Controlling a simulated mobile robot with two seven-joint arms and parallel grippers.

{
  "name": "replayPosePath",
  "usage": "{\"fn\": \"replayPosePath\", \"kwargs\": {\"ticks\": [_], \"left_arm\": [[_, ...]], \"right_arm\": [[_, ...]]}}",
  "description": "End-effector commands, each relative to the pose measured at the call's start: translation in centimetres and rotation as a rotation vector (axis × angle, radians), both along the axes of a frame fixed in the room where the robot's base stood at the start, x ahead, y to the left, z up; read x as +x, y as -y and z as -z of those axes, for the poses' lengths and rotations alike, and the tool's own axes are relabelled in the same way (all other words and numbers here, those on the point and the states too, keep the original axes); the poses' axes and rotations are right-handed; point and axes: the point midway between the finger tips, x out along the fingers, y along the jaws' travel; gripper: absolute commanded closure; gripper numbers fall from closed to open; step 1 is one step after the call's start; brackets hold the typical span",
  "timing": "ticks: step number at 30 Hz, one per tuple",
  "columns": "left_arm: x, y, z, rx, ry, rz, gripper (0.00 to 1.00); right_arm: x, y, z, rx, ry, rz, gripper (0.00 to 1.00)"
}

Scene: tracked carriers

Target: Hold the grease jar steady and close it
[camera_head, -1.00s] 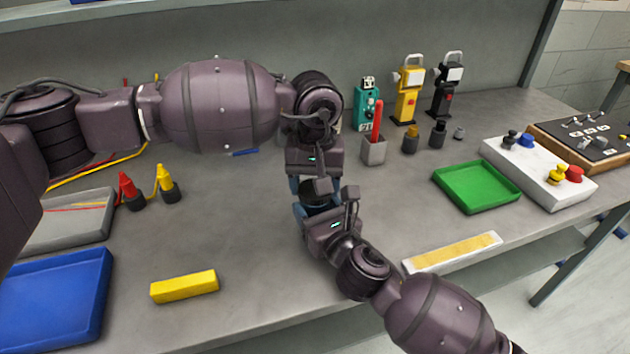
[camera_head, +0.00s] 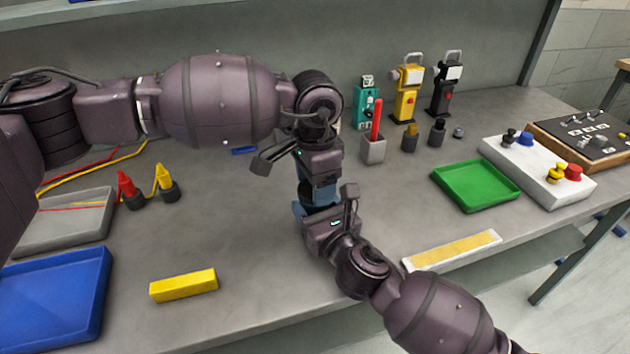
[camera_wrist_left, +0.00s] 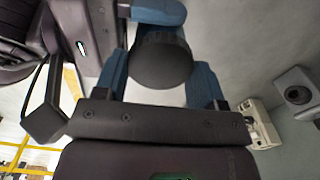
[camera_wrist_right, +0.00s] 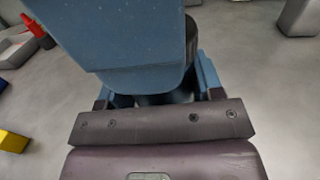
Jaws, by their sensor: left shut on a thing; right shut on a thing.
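The grease jar is mostly hidden between my two grippers in the head view. Its dark round lid (camera_wrist_left: 163,62) shows in the left wrist view, between the blue fingers of my left gripper (camera_head: 319,186). That gripper is shut on the lid from above. My right gripper (camera_head: 315,210) comes in from the lower right, just below the left one, and is shut on the jar body. In the right wrist view a large blue finger covers most of the jar, and the right fingers show only partly. I cannot tell how the lid sits on the jar.
A yellow block (camera_head: 183,286) and a blue tray (camera_head: 50,300) lie at the front left. A grey tray (camera_head: 62,236) and red and yellow probes (camera_head: 131,190) are behind. A green tray (camera_head: 476,186), a white-yellow strip (camera_head: 452,251) and a white control box (camera_head: 540,172) are right.

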Motion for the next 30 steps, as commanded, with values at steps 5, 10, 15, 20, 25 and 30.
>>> {"fn": "replayPosePath", "kwargs": {"ticks": [5,10,15,20,25,30], "left_arm": [[0.0,0.0,-0.1,-0.001,0.000,-0.001,0.58],[0.0,0.0,-0.1,-0.001,0.000,-0.002,0.15],[0.0,0.0,0.0,-0.001,0.000,-0.003,0.11],[0.0,0.0,-0.2,-0.001,0.000,-0.003,0.11],[0.0,0.0,-1.4,-0.001,0.002,-0.003,0.11],[0.0,0.0,-3.4,-0.001,0.003,-0.003,0.11]], "right_arm": [[0.0,0.0,0.0,0.000,-0.001,0.000,1.00],[0.0,0.0,0.0,0.000,-0.001,0.000,1.00],[0.0,0.0,0.0,0.000,-0.001,0.000,1.00],[0.0,0.0,0.0,0.000,-0.001,0.000,1.00],[0.0,0.0,0.0,0.000,-0.001,0.000,1.00],[0.0,0.0,0.0,0.000,-0.001,0.000,1.00]]}}
